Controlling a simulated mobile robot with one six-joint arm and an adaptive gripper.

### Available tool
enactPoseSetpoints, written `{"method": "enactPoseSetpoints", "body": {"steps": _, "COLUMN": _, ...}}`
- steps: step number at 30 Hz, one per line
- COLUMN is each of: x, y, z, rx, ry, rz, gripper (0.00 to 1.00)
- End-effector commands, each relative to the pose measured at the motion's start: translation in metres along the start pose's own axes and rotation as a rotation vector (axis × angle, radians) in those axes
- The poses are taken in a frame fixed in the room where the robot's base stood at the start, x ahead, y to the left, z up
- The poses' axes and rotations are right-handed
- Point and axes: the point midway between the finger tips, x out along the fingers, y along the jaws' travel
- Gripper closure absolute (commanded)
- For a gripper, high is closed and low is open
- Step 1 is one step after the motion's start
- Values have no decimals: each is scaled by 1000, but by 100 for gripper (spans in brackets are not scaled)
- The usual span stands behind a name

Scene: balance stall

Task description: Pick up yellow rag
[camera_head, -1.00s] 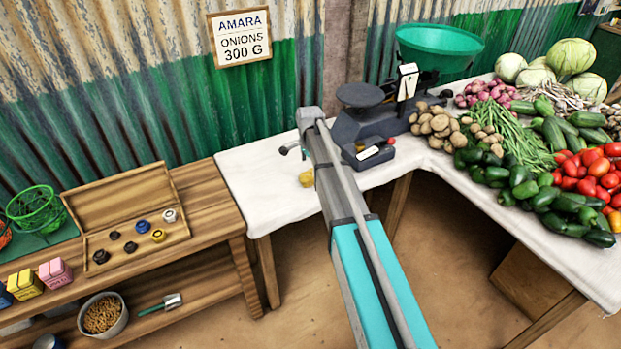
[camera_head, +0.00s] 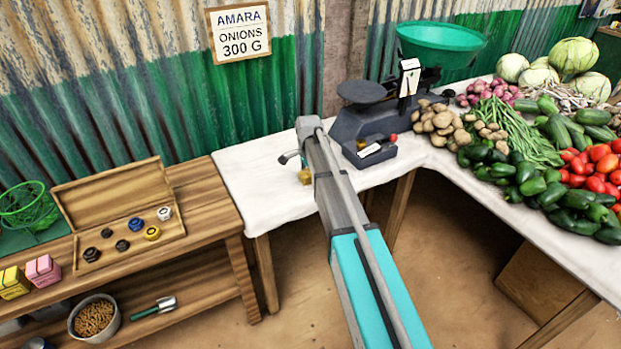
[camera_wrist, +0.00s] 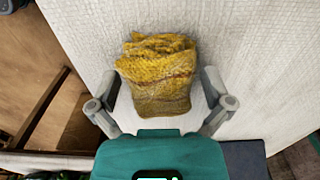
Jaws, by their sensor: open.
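The yellow rag (camera_wrist: 158,72) is a crumpled, knitted-looking cloth lying on the white-covered table. In the wrist view it sits between the two fingers of my gripper (camera_wrist: 160,98), which are spread apart on either side of it. I see a gap of white cloth beside the rag on both sides. In the head view only a small yellow part of the rag (camera_head: 304,177) shows beside my arm, which hides the rest. I cannot tell how far above the table the fingertips are.
A dark scale (camera_head: 362,125) with a green pan (camera_head: 440,45) stands just right of my arm. Potatoes (camera_head: 440,122) and other vegetables fill the right table. A wooden bench (camera_head: 205,205) with an open weight box (camera_head: 118,205) stands left. The white tabletop (camera_head: 255,185) left of my arm is clear.

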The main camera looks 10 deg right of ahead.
Motion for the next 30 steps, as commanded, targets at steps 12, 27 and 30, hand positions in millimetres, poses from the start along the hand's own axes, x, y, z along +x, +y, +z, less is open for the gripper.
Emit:
{"method": "enactPoseSetpoints", "body": {"steps": 12, "x": 0, "y": 0, "z": 0, "rx": 0, "ry": 0, "rz": 0, "gripper": 0}}
{"method": "enactPoseSetpoints", "body": {"steps": 27, "x": 0, "y": 0, "z": 0, "rx": 0, "ry": 0, "rz": 0, "gripper": 67}}
{"method": "enactPoseSetpoints", "body": {"steps": 30, "x": 0, "y": 0, "z": 0, "rx": 0, "ry": 0, "rz": 0, "gripper": 77}}
